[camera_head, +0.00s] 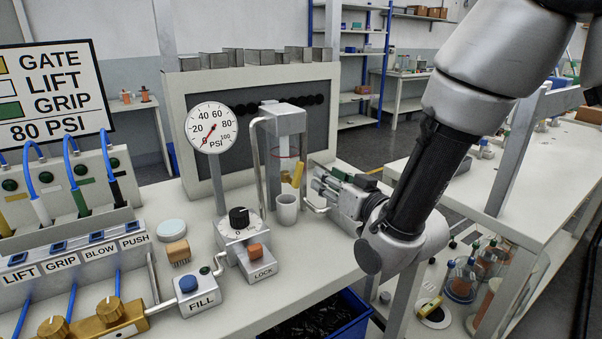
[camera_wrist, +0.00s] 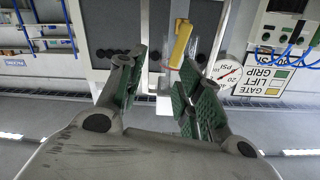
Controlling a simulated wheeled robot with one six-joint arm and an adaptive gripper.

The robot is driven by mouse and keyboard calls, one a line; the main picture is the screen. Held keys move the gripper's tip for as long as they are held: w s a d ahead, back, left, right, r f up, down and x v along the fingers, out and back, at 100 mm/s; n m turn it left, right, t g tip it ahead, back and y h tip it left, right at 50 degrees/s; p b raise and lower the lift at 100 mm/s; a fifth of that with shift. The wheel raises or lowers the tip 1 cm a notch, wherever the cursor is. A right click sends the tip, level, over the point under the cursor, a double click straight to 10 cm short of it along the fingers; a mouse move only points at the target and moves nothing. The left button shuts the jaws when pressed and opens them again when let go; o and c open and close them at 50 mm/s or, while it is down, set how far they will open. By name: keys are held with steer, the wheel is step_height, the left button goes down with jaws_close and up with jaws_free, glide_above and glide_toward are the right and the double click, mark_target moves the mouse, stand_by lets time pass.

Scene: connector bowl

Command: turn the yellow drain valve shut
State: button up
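The yellow drain valve (camera_head: 297,174) is a small lever low on the clear cylinder beneath the grey block. Its handle stands close to upright with a slight tilt in the head view. In the wrist view the yellow handle (camera_wrist: 181,45) shows as a long bar just beyond the fingertips, nearer the right-hand finger. My gripper (camera_head: 316,190) comes in from the right of the valve. In the wrist view my gripper (camera_wrist: 163,68) has its two green-padded fingers apart with nothing held between them. I cannot tell whether a finger touches the handle.
A white cup (camera_head: 287,208) stands under the valve. A pressure gauge (camera_head: 211,127) stands to the left, its needle near the low end. A black dial (camera_head: 239,218) and an orange LOCK switch (camera_head: 256,252) sit in front. A blue bin (camera_head: 345,318) is below the table edge.

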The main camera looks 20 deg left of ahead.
mark_target(301, 170)
steer(key=shift+y, duration=0.4)
steer(key=w+a, duration=0.1)
steer(key=a, duration=0.1)
steer(key=w+a, duration=0.1)
steer(key=a, duration=0.2)
steer(key=w+a, duration=0.1)
steer(key=a, duration=0.1)
steer(key=shift+w+a+f, duration=0.15)
steer(key=shift+w+a, duration=0.05)
steer(key=shift+a, duration=0.1)
steer(key=shift+c, duration=0.4)
jaws_close()
